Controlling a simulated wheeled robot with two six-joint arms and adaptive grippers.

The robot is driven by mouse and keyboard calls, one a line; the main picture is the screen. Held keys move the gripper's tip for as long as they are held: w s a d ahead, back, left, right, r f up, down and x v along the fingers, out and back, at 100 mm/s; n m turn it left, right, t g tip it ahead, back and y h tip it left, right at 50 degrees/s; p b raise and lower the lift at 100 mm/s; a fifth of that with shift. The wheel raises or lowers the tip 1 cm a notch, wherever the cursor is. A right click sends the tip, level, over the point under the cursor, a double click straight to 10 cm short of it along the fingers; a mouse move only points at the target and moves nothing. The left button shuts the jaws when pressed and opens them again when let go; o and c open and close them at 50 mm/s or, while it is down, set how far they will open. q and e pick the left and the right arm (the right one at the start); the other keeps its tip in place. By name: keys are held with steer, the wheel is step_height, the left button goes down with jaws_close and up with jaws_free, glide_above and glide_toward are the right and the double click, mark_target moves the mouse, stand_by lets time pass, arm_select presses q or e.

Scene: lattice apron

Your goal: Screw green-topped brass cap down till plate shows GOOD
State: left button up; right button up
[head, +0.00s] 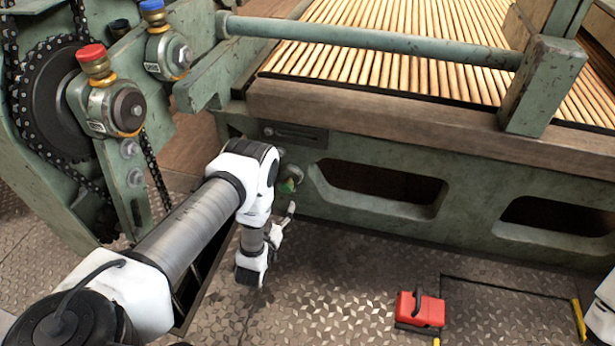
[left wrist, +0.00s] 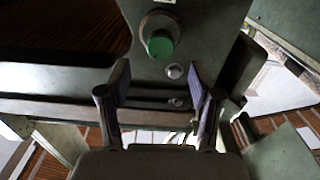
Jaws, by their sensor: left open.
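The green-topped cap (head: 288,186) sits on the green machine frame below the wooden rail, partly hidden by my left arm. In the left wrist view the cap's round green top (left wrist: 160,44) faces me, with a pale metal ring around its base. My left gripper (head: 282,224) is just below the cap in the head view. In the left wrist view its two fingers (left wrist: 157,85) are spread apart with nothing between them, and the cap is beyond their tips. No GOOD reading can be made out. My right gripper is not in view.
Red-topped (head: 91,53) and blue-topped (head: 152,6) caps sit on fittings at upper left, near a chain and sprocket. Bolt heads (left wrist: 174,71) lie below the green cap. A red box (head: 420,309) stands on the metal floor (head: 340,290), which is otherwise mostly clear.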

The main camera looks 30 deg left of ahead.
mark_target(286, 190)
arm_select(q)
steer(key=b+x, duration=0.1)
steer(key=x, duration=0.2)
steer(key=b+x, duration=0.2)
steer(key=x, duration=0.1)
steer(key=shift+f, duration=0.25)
steer(key=shift+w+a+r+b, duration=0.15)
steer(key=shift+w+b, duration=0.15)
steer(key=shift+w, duration=0.25)
steer(key=c, duration=1.1)
